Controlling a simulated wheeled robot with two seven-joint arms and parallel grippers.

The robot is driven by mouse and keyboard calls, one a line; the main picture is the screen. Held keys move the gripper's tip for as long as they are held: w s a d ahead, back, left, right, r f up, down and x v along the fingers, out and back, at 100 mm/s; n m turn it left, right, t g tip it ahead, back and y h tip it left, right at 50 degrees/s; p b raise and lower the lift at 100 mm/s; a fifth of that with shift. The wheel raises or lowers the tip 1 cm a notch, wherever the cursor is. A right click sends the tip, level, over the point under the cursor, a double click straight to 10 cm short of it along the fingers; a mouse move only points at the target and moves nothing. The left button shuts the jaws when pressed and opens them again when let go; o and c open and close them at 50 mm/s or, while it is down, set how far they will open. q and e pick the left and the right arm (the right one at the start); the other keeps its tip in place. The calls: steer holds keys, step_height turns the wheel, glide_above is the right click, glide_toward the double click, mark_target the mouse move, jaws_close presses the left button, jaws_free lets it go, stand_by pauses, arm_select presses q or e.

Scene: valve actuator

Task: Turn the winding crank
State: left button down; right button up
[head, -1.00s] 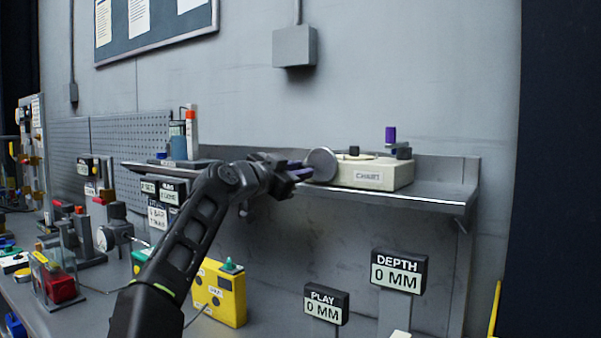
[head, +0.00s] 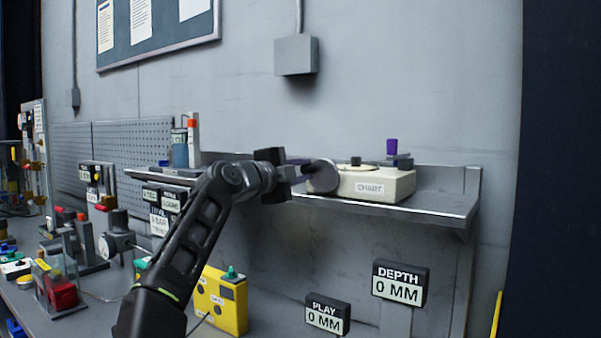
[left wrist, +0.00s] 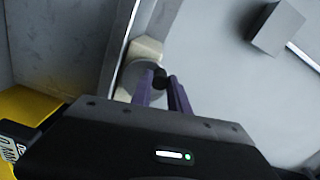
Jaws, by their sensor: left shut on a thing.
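The cream chart recorder (head: 372,186), labelled CHART, sits on the wall shelf. A grey round crank disc (head: 324,176) stands on its left end and also shows in the left wrist view (left wrist: 138,82). My left gripper (head: 307,176) reaches the disc from the left. In the left wrist view its purple fingers (left wrist: 163,88) are shut on the small dark crank knob (left wrist: 160,76) in front of the disc. In the head view the fingers and the disc hide the knob. My right gripper is in neither view.
The metal shelf (head: 440,207) runs under the recorder. A purple-topped post (head: 392,146) stands at the recorder's back.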

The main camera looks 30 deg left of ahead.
arm_select(q)
steer(key=shift+d+r+m, duration=0.15)
steer(key=shift+r+m, duration=0.05)
steer(key=shift+m, duration=0.6)
steer(key=c, duration=1.3)
jaws_free()
steer(key=shift+o, duration=0.2)
steer(key=shift+s, duration=0.1)
steer(key=shift+s, duration=0.15)
steer(key=s+a+b, duration=0.1)
steer(key=s+b, duration=0.4)
steer(key=s, duration=0.2)
steer(key=shift+s, duration=0.15)
